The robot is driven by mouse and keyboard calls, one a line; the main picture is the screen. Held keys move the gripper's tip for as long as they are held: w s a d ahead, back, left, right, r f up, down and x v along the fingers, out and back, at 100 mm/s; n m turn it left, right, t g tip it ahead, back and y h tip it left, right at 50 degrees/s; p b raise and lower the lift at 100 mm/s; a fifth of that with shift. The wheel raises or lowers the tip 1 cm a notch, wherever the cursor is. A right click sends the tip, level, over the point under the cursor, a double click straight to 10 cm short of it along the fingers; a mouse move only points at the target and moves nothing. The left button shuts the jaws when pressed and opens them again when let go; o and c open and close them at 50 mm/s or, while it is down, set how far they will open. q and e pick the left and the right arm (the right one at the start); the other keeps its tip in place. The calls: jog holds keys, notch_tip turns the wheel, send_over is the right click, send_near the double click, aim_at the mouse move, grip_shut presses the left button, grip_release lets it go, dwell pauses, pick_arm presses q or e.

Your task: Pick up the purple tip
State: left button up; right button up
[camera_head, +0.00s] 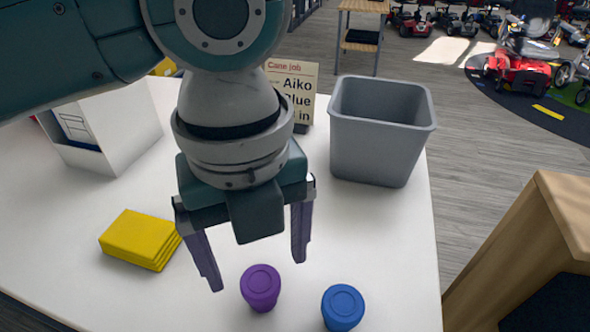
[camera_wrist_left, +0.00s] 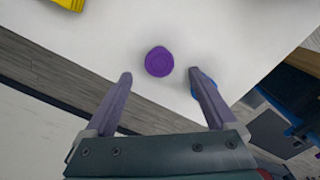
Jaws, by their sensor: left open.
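The purple tip (camera_head: 261,287) is a short round purple piece standing on the white table near its front edge. My left gripper (camera_head: 258,270) is open and empty, above the table and just behind the purple tip in the head view. In the left wrist view the purple tip (camera_wrist_left: 159,62) lies ahead of the fingertips, between their lines, and apart from both. A similar blue tip (camera_head: 343,307) stands to its right; in the wrist view one finger of my left gripper (camera_wrist_left: 159,76) partly covers the blue tip (camera_wrist_left: 205,80). My right gripper does not show.
A stack of yellow cloths or pads (camera_head: 140,238) lies to the left. A grey bin (camera_head: 381,130), a sign card (camera_head: 293,90) and a white box (camera_head: 118,128) stand farther back. A wooden piece of furniture (camera_head: 525,260) stands right of the table. The table (camera_head: 390,235) is bare around the tips.

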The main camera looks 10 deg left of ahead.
aim_at(259, 278)
pick_arm(q)
jog(key=f, duration=0.5)
jog(key=shift+w+a+f, duration=0.15)
jog(key=shift+a+f, duration=0.05)
jog(key=shift+f, duration=0.05)
jog(key=c, duration=1.4)
jog(key=shift+c, duration=0.2)
jog(key=shift+r, duration=0.15)
